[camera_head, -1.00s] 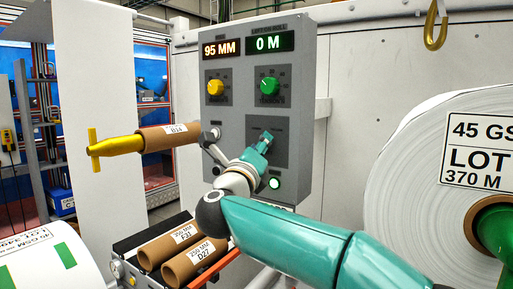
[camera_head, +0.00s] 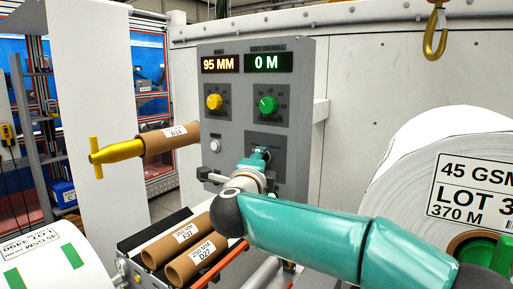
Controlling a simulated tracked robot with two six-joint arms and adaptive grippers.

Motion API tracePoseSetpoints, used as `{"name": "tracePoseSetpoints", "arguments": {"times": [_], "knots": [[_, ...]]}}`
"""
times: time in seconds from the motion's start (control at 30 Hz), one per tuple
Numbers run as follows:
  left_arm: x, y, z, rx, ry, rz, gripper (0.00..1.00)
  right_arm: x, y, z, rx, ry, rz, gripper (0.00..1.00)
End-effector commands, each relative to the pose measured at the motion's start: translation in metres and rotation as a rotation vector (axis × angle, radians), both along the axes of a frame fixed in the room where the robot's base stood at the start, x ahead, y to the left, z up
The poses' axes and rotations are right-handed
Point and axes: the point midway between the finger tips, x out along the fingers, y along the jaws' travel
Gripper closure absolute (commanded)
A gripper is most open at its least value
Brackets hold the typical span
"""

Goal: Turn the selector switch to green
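The grey control box (camera_head: 303,110) stands at the centre with two lit displays, 95 MM and 0 M. Below them are a yellow knob (camera_head: 214,102) and a green knob (camera_head: 267,104). A lower dark panel (camera_head: 283,150) on the box is largely covered by my teal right gripper (camera_head: 262,155), which reaches in from the right. The selector switch itself cannot be made out behind the gripper. The fingers are at the panel, and whether they are open or shut on something is unclear. My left gripper is not in view.
A brown core (camera_head: 170,138) sits on a bar with a yellow handle (camera_head: 115,152), left of the box. Two brown cores (camera_head: 190,232) lie on a rack below. A large white roll (camera_head: 410,165) stands at right. A yellow hook (camera_head: 435,38) hangs at upper right.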

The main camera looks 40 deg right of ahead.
Motion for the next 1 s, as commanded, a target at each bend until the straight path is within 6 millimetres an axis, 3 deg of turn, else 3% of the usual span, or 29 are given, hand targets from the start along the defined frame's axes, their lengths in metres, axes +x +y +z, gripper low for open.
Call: {"name": "tracePoseSetpoints", "arguments": {"times": [0.03, 0.3, 0.7, 1.0], "knots": [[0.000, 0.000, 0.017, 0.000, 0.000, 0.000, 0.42, -0.001, -0.002, 0.010, -0.017, 0.040, -0.006, 1.00], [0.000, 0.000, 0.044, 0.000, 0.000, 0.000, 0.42, 0.000, -0.002, 0.008, -0.115, 0.276, -0.006, 1.00], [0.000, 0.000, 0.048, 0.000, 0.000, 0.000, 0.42, 0.001, -0.001, 0.004, -0.246, 0.600, -0.007, 1.00], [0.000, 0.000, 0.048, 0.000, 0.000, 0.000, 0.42, 0.002, -0.001, 0.003, -0.307, 0.750, -0.007, 1.00]]}}
